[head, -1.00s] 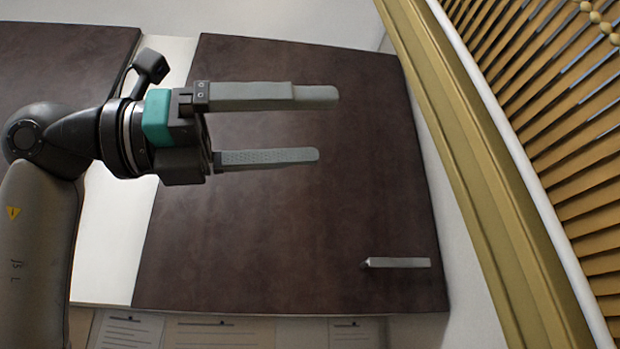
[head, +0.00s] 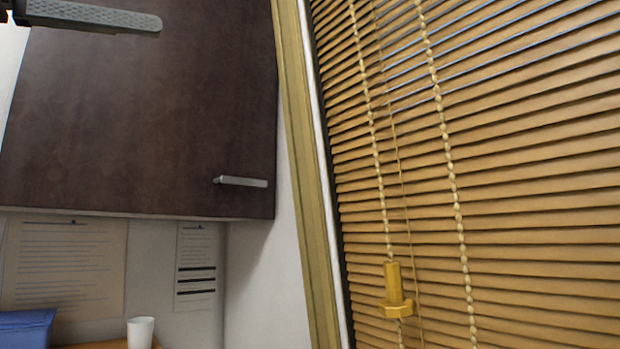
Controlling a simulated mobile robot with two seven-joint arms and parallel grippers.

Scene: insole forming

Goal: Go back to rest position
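In the head view only a small part of my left gripper (head: 92,16) shows, at the top left corner. One grey textured finger points right, with a dark piece of the gripper body beside it. The other finger is outside the picture, and no finger lies against the visible one. Nothing is seen held. The finger is in front of a dark brown cupboard door, well above its handle. My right gripper is not in view.
The dark cupboard (head: 150,110) has a grey handle (head: 241,181) at its lower right. A wooden window frame (head: 303,150) and slatted blind (head: 520,200) with beaded cords fill the right. A white cup (head: 140,333) and blue object (head: 28,328) stand below pinned papers (head: 65,265).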

